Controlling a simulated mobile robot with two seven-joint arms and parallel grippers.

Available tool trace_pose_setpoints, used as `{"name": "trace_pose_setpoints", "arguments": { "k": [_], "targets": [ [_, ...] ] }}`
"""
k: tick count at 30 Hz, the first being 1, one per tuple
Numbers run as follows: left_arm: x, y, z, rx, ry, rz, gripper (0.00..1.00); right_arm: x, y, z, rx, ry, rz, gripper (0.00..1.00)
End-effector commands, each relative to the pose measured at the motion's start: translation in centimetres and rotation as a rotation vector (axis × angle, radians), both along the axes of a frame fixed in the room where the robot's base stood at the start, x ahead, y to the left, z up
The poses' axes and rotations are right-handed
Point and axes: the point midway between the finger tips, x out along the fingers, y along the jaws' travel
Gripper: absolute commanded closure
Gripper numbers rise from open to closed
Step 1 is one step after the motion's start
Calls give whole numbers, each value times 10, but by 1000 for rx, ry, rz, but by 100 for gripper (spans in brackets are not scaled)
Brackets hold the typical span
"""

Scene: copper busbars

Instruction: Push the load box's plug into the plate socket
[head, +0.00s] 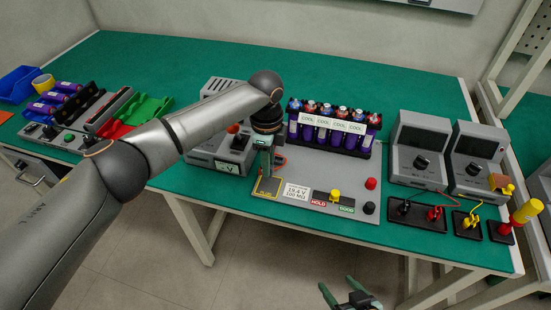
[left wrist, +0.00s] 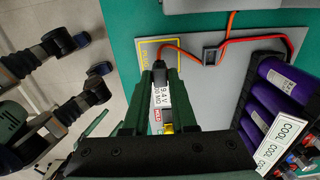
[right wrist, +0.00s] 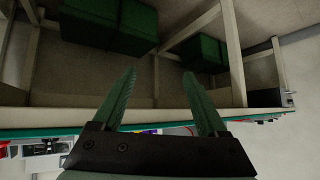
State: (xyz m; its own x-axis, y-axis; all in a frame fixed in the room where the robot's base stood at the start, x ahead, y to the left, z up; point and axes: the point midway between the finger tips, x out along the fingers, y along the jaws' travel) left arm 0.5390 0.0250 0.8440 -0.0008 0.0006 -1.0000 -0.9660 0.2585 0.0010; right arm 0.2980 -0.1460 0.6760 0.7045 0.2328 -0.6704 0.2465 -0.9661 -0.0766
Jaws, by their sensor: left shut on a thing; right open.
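My left gripper (head: 266,168) is over the left part of the grey plate (head: 318,183). In the left wrist view it (left wrist: 160,75) is shut on the black plug (left wrist: 160,69), near a yellow-outlined square (left wrist: 147,55). An orange cable (left wrist: 182,50) runs from the plug. A small black frame, seemingly the socket (left wrist: 210,56), is on the plate to the plug's right, with a red cable at it. The plug is apart from it.
Purple cells (head: 330,134) with COOL labels stand at the plate's back. A yellow switch (head: 335,195), red knob (head: 370,183) and black knob (head: 368,207) sit on the plate. Two grey meters (head: 416,148) stand right. The green bench behind the cells is clear.

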Motion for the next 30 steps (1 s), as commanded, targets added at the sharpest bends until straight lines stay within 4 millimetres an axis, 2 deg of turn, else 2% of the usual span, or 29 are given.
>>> {"name": "trace_pose_setpoints", "arguments": {
  "k": [1,5,18,30],
  "targets": [
    [0,0,9,0,0,0,100,-4,-7,2,-8,4,-15,24],
    [0,0,7,-1,0,0,100,-8,-15,-5,-16,-1,-30,24],
    [0,0,-32,0,-1,0,100,2,5,-32,8,0,9,24],
    [0,0,-32,0,-1,0,100,4,9,-29,11,1,17,24]
  ]
}}
